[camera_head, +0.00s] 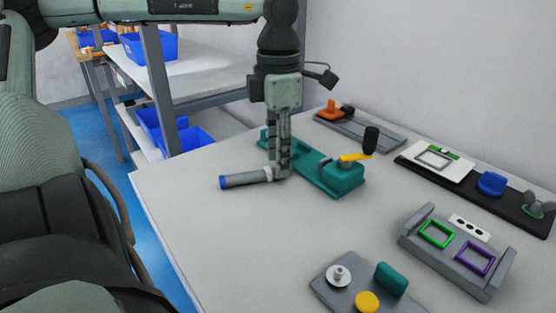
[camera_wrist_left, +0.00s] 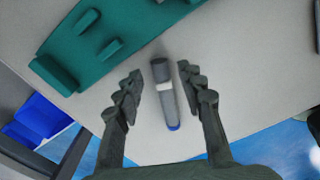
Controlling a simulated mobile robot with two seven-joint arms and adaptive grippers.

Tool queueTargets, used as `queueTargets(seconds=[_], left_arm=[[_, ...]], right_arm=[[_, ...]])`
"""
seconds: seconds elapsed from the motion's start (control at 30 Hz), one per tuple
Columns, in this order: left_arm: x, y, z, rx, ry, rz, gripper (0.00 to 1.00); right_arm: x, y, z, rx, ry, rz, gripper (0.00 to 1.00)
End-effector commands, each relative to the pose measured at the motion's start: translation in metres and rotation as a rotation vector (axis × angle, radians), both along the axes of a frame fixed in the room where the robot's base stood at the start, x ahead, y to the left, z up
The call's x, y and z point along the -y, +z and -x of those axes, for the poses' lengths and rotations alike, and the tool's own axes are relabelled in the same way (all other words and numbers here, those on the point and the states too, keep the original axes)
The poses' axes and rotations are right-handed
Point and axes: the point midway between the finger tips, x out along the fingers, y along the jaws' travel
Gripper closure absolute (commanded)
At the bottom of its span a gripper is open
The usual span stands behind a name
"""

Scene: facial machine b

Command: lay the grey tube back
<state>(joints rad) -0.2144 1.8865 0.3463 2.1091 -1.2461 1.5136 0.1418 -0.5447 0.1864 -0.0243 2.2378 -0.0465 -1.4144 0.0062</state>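The grey tube (camera_head: 243,180) has a blue end cap and a light band. It lies on the white table beside the teal fixture (camera_head: 345,183), blue end pointing left. In the left wrist view the tube (camera_wrist_left: 167,103) shows between the two fingers, with a gap on each side. My left gripper (camera_head: 278,172) points down over the tube's right end and is open; its fingers (camera_wrist_left: 161,80) show apart in the wrist view. The fixture's empty teal bed (camera_wrist_left: 105,38) has raised blocks. The gripper hides part of the fixture and tube. My right gripper is not in view.
The fixture carries a yellow lever (camera_head: 355,157) with a black knob. A grey holder with green and purple frames (camera_head: 457,252) stands at right; a grey plate with a yellow button (camera_head: 367,302) is at front. The table's left part (camera_head: 190,215) is clear. Shelves with blue bins (camera_head: 150,46) stand behind.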

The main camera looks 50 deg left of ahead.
Motion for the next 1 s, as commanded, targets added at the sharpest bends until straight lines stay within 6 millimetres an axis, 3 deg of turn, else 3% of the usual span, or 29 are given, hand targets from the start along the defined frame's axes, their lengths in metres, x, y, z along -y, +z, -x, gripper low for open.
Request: queueTargets(seconds=[0.2,0.43,0.6,1.0], left_arm=[[0.000,0.052,0.000,0.005,-0.001,-0.003,0.61],[0.000,0.091,0.000,0.000,-0.001,-0.002,0.61],[0.000,0.103,0.000,0.000,-0.002,0.000,0.61],[0.001,0.104,0.000,-0.001,-0.002,0.000,0.61]], right_arm=[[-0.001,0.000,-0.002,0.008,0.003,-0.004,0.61],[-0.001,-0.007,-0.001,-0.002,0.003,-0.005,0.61],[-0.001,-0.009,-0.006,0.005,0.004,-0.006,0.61],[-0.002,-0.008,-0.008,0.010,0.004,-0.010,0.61]])
